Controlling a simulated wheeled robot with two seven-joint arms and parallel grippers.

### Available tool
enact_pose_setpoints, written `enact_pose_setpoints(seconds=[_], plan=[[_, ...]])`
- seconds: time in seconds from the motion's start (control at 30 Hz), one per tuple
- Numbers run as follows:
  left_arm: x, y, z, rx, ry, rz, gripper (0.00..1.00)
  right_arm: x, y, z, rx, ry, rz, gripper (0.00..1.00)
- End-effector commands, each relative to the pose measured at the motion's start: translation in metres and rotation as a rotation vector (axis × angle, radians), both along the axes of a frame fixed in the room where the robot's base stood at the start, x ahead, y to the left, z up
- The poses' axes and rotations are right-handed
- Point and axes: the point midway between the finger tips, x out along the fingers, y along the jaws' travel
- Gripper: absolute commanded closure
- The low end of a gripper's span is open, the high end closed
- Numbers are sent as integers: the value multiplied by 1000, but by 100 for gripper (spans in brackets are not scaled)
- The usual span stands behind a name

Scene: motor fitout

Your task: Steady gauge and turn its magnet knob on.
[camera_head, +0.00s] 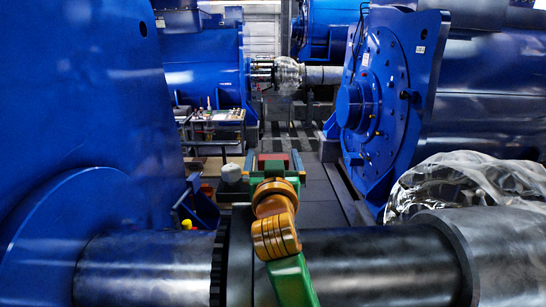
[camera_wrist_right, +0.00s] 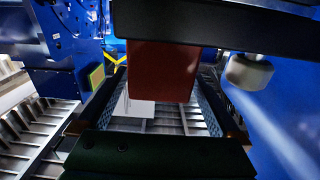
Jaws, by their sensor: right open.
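A dark red block (camera_wrist_right: 163,70) fills the middle of the right wrist view, under a wide dark bar (camera_wrist_right: 225,22). A pale round knob-like part (camera_wrist_right: 248,70) shows to the right of the block. I cannot make out a dial face, so I cannot tell which part belongs to the gauge. My right gripper (camera_wrist_right: 163,98) is open, its two fingers on either side of the block; contact is not clear. In the head view my right gripper (camera_head: 275,163) is beyond the dark shaft, with a pale round part (camera_head: 231,173) to its left. My left gripper is not in view.
A thick dark shaft (camera_head: 370,265) crosses the front. A large blue housing (camera_head: 80,110) stands left and a blue motor flange (camera_head: 385,95) right. Crumpled clear wrapping (camera_head: 465,180) lies at the right. A cart (camera_head: 215,116) with small items stands behind.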

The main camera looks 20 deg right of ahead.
Motion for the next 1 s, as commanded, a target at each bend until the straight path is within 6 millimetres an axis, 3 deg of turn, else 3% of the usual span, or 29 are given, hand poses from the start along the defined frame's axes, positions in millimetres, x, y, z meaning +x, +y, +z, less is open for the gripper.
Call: enact_pose_setpoints(seconds=[0.13,0.4,0.47,0.7,0.8,0.87,0.9,1.0], plan=[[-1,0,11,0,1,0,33,17,-5,3,-2,1,-1,0],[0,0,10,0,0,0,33,20,-6,0,0,0,0,0],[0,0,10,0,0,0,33,20,-6,0,0,0,0,14],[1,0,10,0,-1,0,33,20,-6,0,0,0,0,78],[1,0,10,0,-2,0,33,20,-6,0,0,-1,0,100],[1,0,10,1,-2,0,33,20,-6,0,0,-1,0,100],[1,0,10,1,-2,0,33,20,-6,0,0,-1,0,31],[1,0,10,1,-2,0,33,20,-6,0,0,-1,0,58]])
